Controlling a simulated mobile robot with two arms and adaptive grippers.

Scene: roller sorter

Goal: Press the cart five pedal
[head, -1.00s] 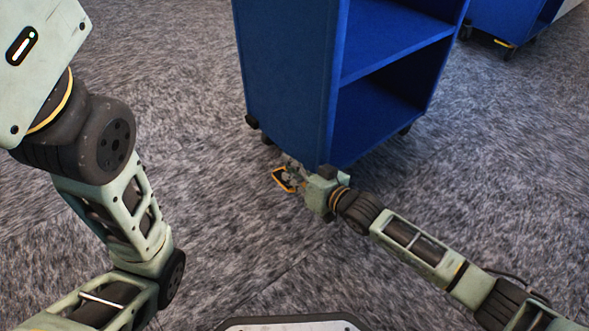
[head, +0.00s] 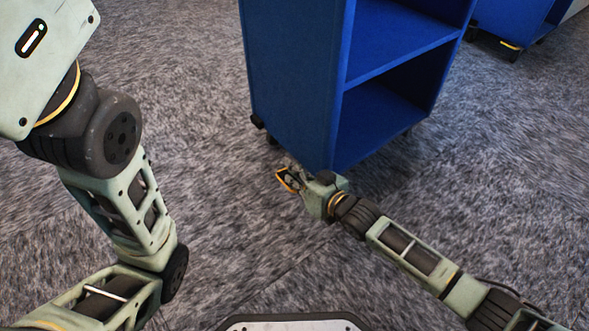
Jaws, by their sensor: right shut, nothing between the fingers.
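A blue cart (head: 295,75) with open shelves stands on the carpet in front of me. A small yellow-edged pedal (head: 287,180) shows low at the cart's near bottom corner. My right gripper (head: 290,174) is shut and empty, down at the pedal and partly over it. I cannot tell whether its fingers touch the pedal or how far the pedal is pressed. No number shows on the cart. My left arm comes in along the left side, and its gripper is out of the picture.
A second blue cart (head: 515,22) stands at the top right, with a yellow-edged pedal (head: 511,45) low on it. Dark casters (head: 257,121) show under the near cart. The grey carpet (head: 200,60) left of the near cart is clear.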

